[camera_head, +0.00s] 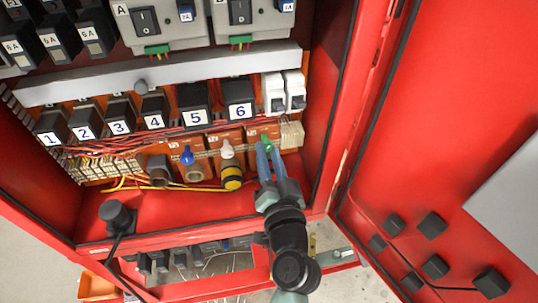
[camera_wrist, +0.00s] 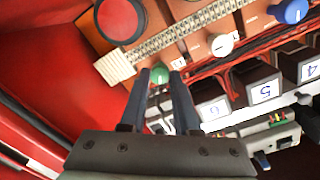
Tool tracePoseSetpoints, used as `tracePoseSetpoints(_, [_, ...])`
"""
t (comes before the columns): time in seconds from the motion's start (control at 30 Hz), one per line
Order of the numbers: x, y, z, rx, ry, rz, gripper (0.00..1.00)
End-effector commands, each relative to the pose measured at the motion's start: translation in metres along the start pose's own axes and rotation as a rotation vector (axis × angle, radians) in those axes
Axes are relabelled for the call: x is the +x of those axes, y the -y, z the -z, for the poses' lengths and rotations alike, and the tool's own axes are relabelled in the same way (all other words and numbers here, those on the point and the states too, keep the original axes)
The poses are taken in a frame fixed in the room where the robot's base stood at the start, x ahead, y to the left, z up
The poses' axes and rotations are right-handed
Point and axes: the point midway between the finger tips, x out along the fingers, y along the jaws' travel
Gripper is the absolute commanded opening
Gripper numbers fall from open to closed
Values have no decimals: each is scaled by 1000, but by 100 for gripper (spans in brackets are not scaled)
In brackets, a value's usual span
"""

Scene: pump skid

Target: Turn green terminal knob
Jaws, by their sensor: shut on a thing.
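The green terminal knob (camera_head: 266,142) sits on an orange-brown terminal block at the right end of the lower row in the red cabinet. My gripper (camera_head: 266,158) reaches up to it from below, with its two blue-grey fingers on either side of the knob. In the wrist view the green knob (camera_wrist: 159,74) shows between the fingertips (camera_wrist: 160,80), which are shut on it. Part of the knob is hidden by the fingers. A white knob (camera_head: 227,150) and a blue knob (camera_head: 187,155) stand to its left on like blocks.
Numbered black relays (camera_head: 239,101) and white breakers (camera_head: 284,92) stand just above the terminal row. Red wires run close by. The open red door (camera_head: 440,120) is at the right.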

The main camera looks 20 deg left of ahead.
Motion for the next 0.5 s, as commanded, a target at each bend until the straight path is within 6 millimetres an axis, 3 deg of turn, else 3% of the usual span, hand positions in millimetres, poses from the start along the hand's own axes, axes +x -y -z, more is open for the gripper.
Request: tracePoseSetpoints(0.5, [0, -1, 1, 490, 16, -5, 0])
